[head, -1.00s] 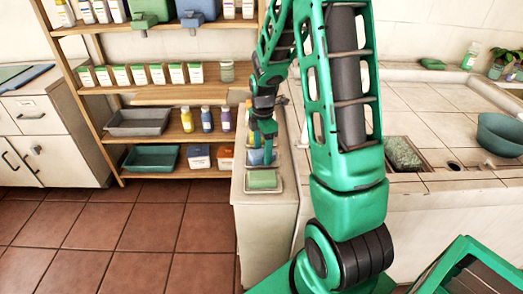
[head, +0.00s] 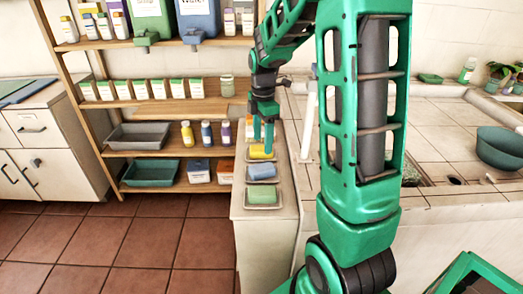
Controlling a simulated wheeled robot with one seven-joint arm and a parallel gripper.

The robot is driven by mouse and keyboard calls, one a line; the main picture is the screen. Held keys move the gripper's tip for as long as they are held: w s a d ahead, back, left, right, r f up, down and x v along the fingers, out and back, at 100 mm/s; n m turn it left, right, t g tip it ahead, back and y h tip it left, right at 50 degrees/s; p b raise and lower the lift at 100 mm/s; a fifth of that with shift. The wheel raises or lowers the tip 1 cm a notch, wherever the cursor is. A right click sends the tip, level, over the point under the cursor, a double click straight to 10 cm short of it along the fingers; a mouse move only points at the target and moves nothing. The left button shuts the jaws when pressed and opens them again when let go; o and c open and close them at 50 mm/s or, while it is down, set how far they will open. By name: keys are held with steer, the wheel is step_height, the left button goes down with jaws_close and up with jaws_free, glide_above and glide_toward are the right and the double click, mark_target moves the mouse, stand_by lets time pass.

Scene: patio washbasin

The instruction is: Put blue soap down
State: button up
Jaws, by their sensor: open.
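The blue soap (head: 262,171) rests on a small tray on the narrow counter in the head view. A green soap (head: 262,195) lies on a tray in front of it, and a yellow soap (head: 258,154) lies behind it. My gripper (head: 263,146) is open with its fingers pointing down. In the picture it is behind the blue soap and overlaps the yellow soap. It is clear of the blue soap. Whether the fingers touch the yellow soap I cannot tell.
A wooden shelf (head: 160,100) with boxes, bottles and trays stands at the left. The tiled washbasin counter (head: 430,110) with a teal bowl (head: 500,146) is on the right. A white upright pipe (head: 309,125) stands close to the right of my gripper. The floor at lower left is free.

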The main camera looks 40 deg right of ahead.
steer(key=s+a+r+m, duration=0.1)
steer(key=s+r+m, duration=0.1)
steer(key=s+m, duration=0.9)
steer(key=s+a+r+m, duration=0.1)
steer(key=s+r+m, duration=0.1)
steer(key=s+m, duration=0.9)
steer(key=s, duration=0.6)
steer(key=shift+s+a+r, duration=0.25)
steer(key=shift+s+r, duration=0.1)
steer(key=shift+w+f, duration=0.25)
steer(key=shift+w, duration=0.45)
